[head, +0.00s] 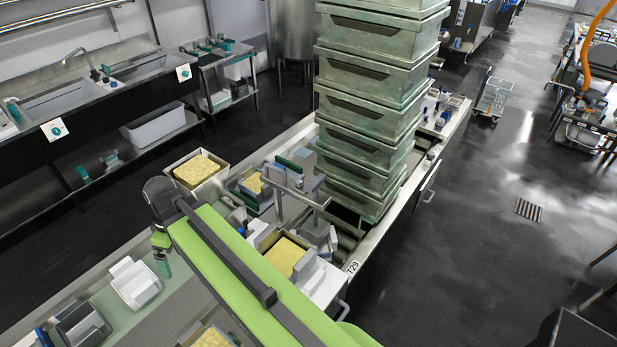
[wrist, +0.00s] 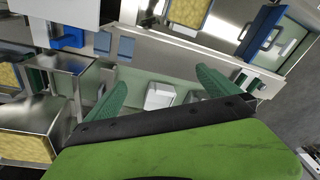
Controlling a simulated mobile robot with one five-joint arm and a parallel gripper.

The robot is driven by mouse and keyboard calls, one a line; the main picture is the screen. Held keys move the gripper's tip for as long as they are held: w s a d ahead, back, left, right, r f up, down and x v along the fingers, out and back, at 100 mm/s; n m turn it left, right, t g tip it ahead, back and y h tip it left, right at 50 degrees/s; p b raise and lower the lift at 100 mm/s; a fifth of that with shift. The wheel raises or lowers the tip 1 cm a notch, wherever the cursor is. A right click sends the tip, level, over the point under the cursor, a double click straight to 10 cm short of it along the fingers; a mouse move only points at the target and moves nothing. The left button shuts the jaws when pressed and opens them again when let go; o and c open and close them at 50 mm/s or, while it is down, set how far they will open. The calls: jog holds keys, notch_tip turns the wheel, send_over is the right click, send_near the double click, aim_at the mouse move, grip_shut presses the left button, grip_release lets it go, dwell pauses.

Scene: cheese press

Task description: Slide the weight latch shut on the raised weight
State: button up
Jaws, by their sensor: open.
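My green arm reaches across the head view, and its gripper (head: 162,256) hangs over the pale green bench top. In the wrist view my gripper (wrist: 163,78) is open, with two green ribbed fingers spread wide and nothing held. A white block (wrist: 160,95) shows beyond and between the fingers, apart from them. A metal press frame (head: 290,198) stands on the bench to the right of the gripper, partly behind my arm. I cannot clearly make out the weight latch or the raised weight in either view.
A tall stack of greenish crates (head: 372,105) stands on the bench behind the press. Trays of yellow cheese (head: 200,168) lie around the frame. White and grey boxes (head: 135,283) sit at the lower left. A blue part (wrist: 68,37) shows in the wrist view. The right floor is mostly clear.

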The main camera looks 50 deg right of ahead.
jog(key=w+d+r+n+t+y+p, duration=0.15)
jog(key=d+r+p, duration=0.35)
jog(key=d, duration=0.9)
notch_tip(320, 180, up, 11)
jog(key=m+t+h+p, duration=0.2)
jog(key=m+p, duration=0.5)
jog(key=p, duration=0.2)
send_over(317, 181)
jog(key=s+d, duration=0.1)
jog(key=s, duration=0.5)
jog(key=b+x, duration=1.6)
jog(key=x, duration=0.1)
jog(key=shift+d+f+b, duration=0.1)
jog(key=shift+d+b, duration=0.1)
jog(key=shift+b, duration=0.1)
